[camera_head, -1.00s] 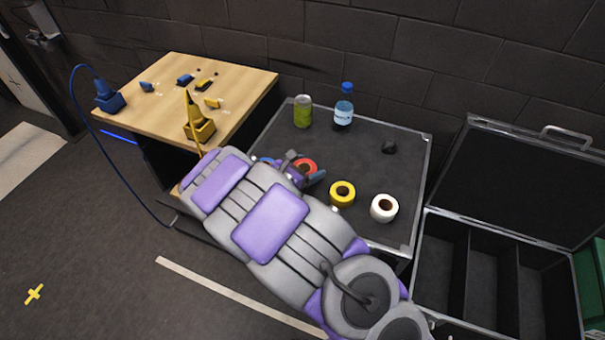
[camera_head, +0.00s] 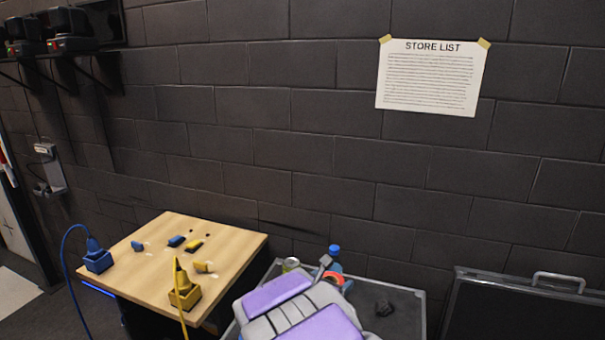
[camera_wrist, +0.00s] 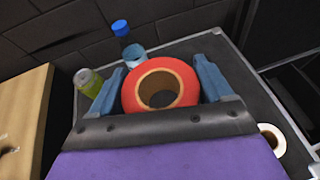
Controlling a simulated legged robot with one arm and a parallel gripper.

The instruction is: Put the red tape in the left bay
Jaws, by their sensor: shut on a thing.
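The red tape (camera_wrist: 160,87) is a thick red roll with a brown core. It sits between the two blue fingers of my gripper (camera_wrist: 160,84), which are shut on it. In the head view a bit of the red tape (camera_head: 334,279) shows past my purple and grey arm, raised near the bottle. The left bay is out of view; only the open lid (camera_head: 520,308) of the case shows at the lower right of the head view.
A white roll (camera_wrist: 271,141) lies at right in the wrist view. A wooden table (camera_head: 150,268) with blue and yellow items is left.

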